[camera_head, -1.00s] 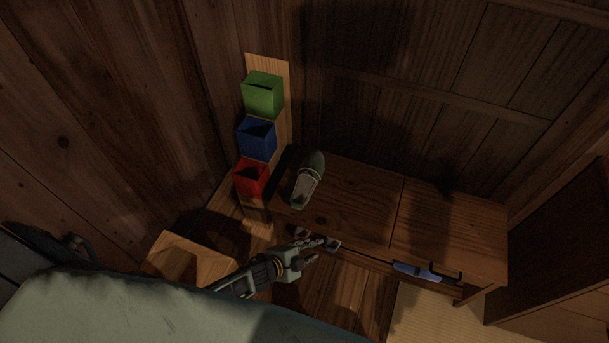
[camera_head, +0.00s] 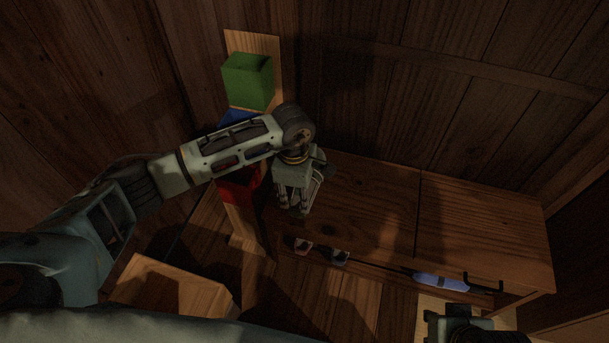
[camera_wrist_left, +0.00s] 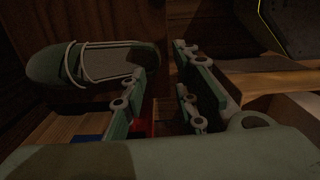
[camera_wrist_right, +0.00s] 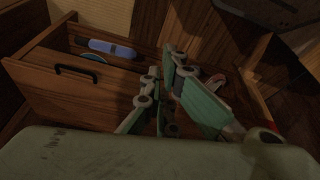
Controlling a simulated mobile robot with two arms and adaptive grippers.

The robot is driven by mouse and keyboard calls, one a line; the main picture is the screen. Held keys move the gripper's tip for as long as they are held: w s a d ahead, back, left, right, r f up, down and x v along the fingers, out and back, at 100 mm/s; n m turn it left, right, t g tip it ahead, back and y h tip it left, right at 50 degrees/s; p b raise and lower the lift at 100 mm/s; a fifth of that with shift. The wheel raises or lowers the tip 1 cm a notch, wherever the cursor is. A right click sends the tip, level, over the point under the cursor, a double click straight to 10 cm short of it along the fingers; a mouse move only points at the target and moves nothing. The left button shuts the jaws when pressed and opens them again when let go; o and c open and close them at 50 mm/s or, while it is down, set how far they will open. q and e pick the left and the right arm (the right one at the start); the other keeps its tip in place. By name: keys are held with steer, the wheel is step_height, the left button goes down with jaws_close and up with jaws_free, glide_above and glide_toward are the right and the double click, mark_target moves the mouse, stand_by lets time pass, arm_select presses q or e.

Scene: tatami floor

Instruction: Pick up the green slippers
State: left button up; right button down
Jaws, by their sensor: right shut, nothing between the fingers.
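A dark green slipper with pale straps lies on the wooden bench (camera_head: 375,200), beside the coloured boxes. In the head view my left gripper (camera_head: 296,205) is over it and hides most of it. In the left wrist view the slipper (camera_wrist_left: 95,62) lies to the upper left, beyond the left finger, not between the fingers. My left gripper (camera_wrist_left: 160,95) is open and empty there. My right gripper (camera_wrist_right: 160,75) is shut and empty, above the bench's front. I cannot make out a second green slipper.
Green (camera_head: 248,80), blue (camera_head: 240,115) and red (camera_head: 236,187) boxes stand left of the bench, partly behind my left arm. An open drawer (camera_wrist_right: 80,88) holds a blue object (camera_wrist_right: 112,48). A wooden block (camera_head: 170,290) stands lower left.

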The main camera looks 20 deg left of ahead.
mark_target(296, 211)
arm_select(q)
steer(key=shift+a+f, duration=0.25)
steer(key=shift+f, duration=0.05)
step_height(296, 211, down, 6)
steer(key=shift+r+b, duration=0.25)
steer(key=shift+b, duration=0.5)
steer(key=shift+w+f, duration=0.1)
steer(key=shift+f, duration=0.65)
arm_select(e)
steer(key=w, duration=0.1)
steer(key=w+a+t, duration=0.1)
steer(key=w, duration=0.1)
steer(key=shift+w+f+t, duration=0.1)
steer(key=shift+f+t, duration=0.1)
steer(key=shift+t, duration=0.1)
arm_select(q)
steer(key=shift+c, duration=0.2)
jaws_close()
